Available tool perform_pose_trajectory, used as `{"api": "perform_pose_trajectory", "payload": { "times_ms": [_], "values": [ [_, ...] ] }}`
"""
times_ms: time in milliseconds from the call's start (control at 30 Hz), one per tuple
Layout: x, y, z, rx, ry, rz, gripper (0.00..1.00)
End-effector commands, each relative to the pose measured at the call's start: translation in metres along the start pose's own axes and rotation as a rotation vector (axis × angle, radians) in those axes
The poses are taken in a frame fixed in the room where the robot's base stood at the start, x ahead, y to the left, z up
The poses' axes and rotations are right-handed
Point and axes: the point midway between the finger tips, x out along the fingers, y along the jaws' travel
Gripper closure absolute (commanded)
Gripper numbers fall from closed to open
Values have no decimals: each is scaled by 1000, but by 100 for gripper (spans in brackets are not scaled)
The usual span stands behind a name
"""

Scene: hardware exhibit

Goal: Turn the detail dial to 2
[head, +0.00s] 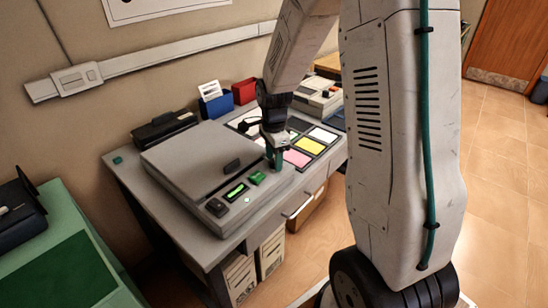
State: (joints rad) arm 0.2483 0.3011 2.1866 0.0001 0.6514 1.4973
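A grey flatbed machine (190,160) with a lid sits on the grey desk. I cannot tell which control is the detail dial, and no numbers are readable.
Coloured pads, including a yellow one (309,146) and a pink one (297,158), lie right of the machine. Blue (216,106) and red (244,91) boxes stand behind. A black device (164,127) sits at the back left. A green table (60,260) stands at left; floor at right is clear.

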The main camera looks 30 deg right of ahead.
Motion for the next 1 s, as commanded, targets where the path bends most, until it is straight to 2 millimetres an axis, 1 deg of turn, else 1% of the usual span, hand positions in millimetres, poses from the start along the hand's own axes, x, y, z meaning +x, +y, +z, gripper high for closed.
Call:
{"api": "perform_pose_trajectory", "payload": {
  "times_ms": [233,333,433,700,833,1000],
  "values": [
    [0,1,0,0,0,2,52],
    [-4,0,0,0,0,0,52],
    [-16,0,0,0,0,-2,52],
    [-62,0,0,0,0,-2,52],
    [-74,0,0,0,0,0,52],
    [-78,0,0,0,0,1,52]
  ]
}}
